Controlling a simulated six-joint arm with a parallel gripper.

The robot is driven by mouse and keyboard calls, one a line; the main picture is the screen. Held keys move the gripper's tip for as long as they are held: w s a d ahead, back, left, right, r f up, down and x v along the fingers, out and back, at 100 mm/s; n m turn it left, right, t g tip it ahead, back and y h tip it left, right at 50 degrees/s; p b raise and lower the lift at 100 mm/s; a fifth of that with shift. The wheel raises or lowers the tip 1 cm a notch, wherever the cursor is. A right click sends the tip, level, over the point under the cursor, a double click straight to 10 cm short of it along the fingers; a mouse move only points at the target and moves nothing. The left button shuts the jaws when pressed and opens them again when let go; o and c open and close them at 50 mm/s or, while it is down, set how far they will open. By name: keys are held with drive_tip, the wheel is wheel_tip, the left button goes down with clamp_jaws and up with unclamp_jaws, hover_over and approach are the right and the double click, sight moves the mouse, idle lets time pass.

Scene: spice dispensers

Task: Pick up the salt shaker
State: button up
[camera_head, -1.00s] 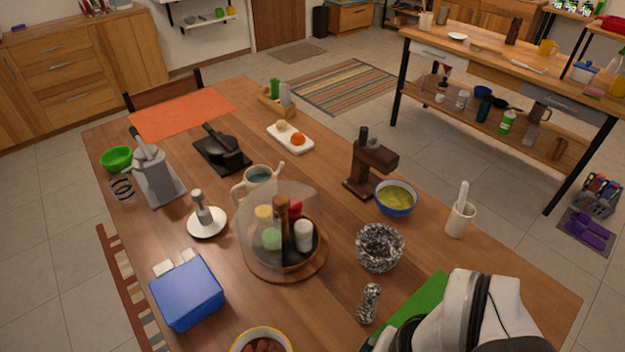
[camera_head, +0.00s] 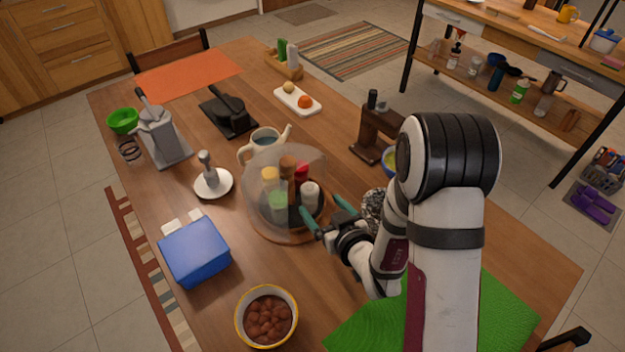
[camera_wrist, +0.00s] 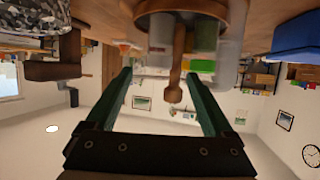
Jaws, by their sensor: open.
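A white-topped shaker (camera_head: 310,193), which looks like the salt shaker, stands upright on a round wooden carousel (camera_head: 262,226) with several other dispensers. Around it are a tall wooden mill (camera_head: 288,175), a red-topped one (camera_head: 302,173), a yellow-topped one (camera_head: 270,175) and a green one (camera_head: 278,203). A clear curved cover surrounds part of the carousel. My gripper (camera_head: 318,204) is open and empty at the carousel's right edge, its teal fingers pointing at the white-topped shaker. In the upside-down wrist view, a pale translucent shaker (camera_wrist: 160,40) and the mill (camera_wrist: 175,72) appear between or just beyond the fingers (camera_wrist: 159,75).
A teapot (camera_head: 264,143) stands behind the carousel, a blue box (camera_head: 195,252) to its left, and a bowl of brown pieces (camera_head: 266,315) in front. A speckled bowl (camera_head: 373,203) is partly hidden by my arm. A green mat (camera_head: 500,305) lies at right.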

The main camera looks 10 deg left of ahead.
sight(313, 195)
drive_tip(key=x, duration=0.6)
drive_tip(key=shift+w+a, duration=0.25)
drive_tip(key=shift+w, duration=0.05)
clamp_jaws()
